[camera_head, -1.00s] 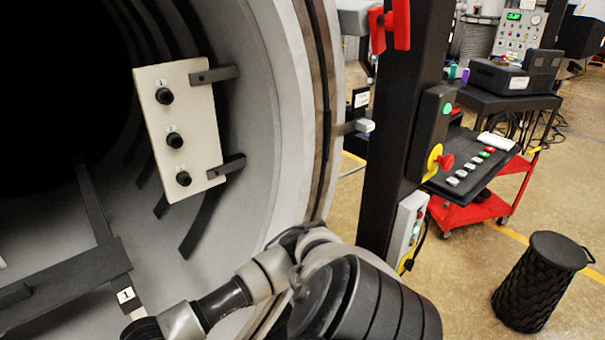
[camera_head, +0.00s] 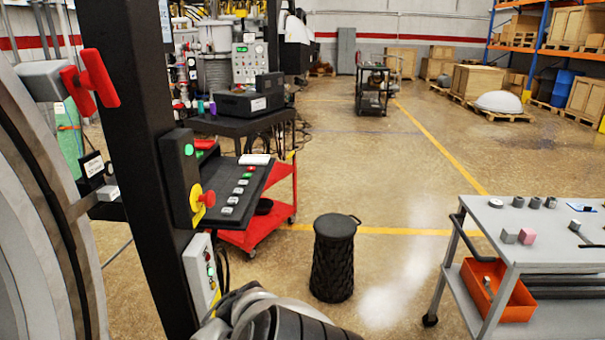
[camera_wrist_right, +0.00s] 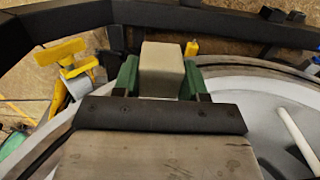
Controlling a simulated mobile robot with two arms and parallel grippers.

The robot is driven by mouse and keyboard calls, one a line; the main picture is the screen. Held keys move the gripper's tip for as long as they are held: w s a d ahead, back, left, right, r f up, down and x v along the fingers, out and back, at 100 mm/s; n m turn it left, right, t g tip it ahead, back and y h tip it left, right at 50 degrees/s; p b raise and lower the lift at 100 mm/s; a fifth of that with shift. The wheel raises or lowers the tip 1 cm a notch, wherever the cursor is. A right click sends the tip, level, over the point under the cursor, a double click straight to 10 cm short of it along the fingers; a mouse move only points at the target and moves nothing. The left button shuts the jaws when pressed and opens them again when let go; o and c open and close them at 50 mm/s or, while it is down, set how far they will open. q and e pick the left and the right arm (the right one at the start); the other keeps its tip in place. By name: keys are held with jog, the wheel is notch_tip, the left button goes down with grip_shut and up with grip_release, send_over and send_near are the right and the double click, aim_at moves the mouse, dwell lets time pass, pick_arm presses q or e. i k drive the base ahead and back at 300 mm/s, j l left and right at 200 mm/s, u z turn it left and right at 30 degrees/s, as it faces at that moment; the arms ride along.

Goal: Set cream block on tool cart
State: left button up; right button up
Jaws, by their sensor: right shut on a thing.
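In the right wrist view a cream block (camera_wrist_right: 162,68) sits between the two green-padded fingers of my right gripper (camera_wrist_right: 160,78). The gripper is shut on it, and the block's far end sticks out beyond the fingers. In the head view a grey cart (camera_head: 482,218), which looks like the tool cart, stands at the right, cut off by the picture edge. Its top holds a grey block (camera_head: 510,235), a pink block (camera_head: 528,236) and several small dark cylinders near the back. Neither gripper shows in the head view; part of my arm shows at the bottom.
The furnace rim (camera_head: 30,200) and a dark post (camera_head: 140,140) with a red handle (camera_head: 90,78) stand at the left. A red cart (camera_head: 262,222) is behind the post. A black woven bin (camera_head: 333,260) stands on the floor between post and grey cart. Open floor lies beyond.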

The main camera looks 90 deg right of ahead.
aim_at(546, 241)
jog(key=z, duration=0.4)
jog(key=l+z, duration=0.1)
jog(key=z, duration=0.35)
jog(key=l+z, duration=0.1)
jog(key=z, duration=0.75)
jog(key=l+z, duration=0.1)
jog(key=z, duration=0.3)
jog(key=i+l+z, duration=0.15)
jog(key=z, duration=0.3)
jog(key=i+l+z, duration=0.15)
jog(key=z, duration=0.35)
jog(key=i+l+z, duration=0.2)
jog(key=z, duration=0.25)
jog(key=i+z, duration=0.2)
jog(key=z, duration=0.3)
